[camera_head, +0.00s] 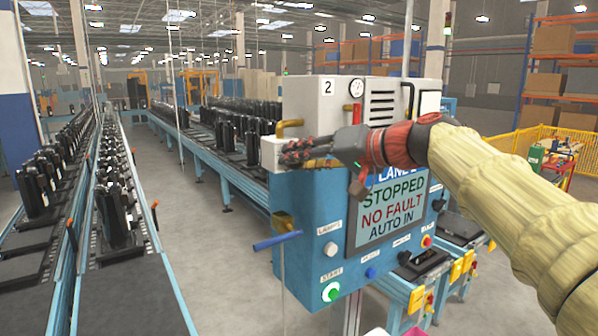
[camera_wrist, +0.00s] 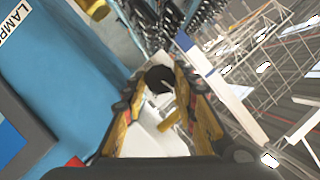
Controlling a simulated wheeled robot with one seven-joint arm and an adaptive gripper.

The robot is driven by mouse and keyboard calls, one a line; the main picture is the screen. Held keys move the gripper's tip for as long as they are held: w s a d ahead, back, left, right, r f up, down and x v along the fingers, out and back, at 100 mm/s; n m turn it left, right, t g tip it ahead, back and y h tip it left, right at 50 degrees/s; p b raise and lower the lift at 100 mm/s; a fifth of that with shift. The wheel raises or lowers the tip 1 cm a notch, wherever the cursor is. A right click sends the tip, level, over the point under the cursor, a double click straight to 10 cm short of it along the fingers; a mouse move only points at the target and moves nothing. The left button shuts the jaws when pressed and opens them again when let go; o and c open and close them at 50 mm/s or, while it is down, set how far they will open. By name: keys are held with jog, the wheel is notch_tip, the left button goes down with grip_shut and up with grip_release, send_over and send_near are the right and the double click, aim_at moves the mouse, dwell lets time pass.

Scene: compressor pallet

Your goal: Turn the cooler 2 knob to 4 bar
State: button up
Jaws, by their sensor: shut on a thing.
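The white cooler unit (camera_head: 310,100) carries a "2" label and a small round gauge (camera_head: 357,87). The gauge's needle is too small to read. My gripper (camera_head: 290,153) reaches in from the right, across the front of the unit, to a pale block (camera_head: 268,150) at its lower left. In the wrist view the black knob (camera_wrist: 160,78) sits between the two fingertips, and my gripper (camera_wrist: 160,88) is shut on it. White and yellow parts show just past the knob. In the head view the knob is hidden by the gripper.
The blue control panel (camera_head: 308,245), its screen reading STOPPED, NO FAULT, AUTO IN, stands below my arm. A blue lever (camera_head: 277,241) sticks out at its left. A red handle (camera_head: 356,114) and yellow pipe (camera_head: 290,124) are close by. Conveyors (camera_head: 165,290) run along the left.

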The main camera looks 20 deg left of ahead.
jog(key=shift+d+f+m+y+b, duration=0.1)
jog(key=shift+m+y+b, duration=0.3)
jog(key=shift+m+b, duration=0.35)
jog(key=o, duration=1.1)
jog(key=shift+o, duration=0.2)
jog(key=v, duration=1.2)
jog(key=shift+w, duration=0.25)
jog(key=shift+d, duration=0.1)
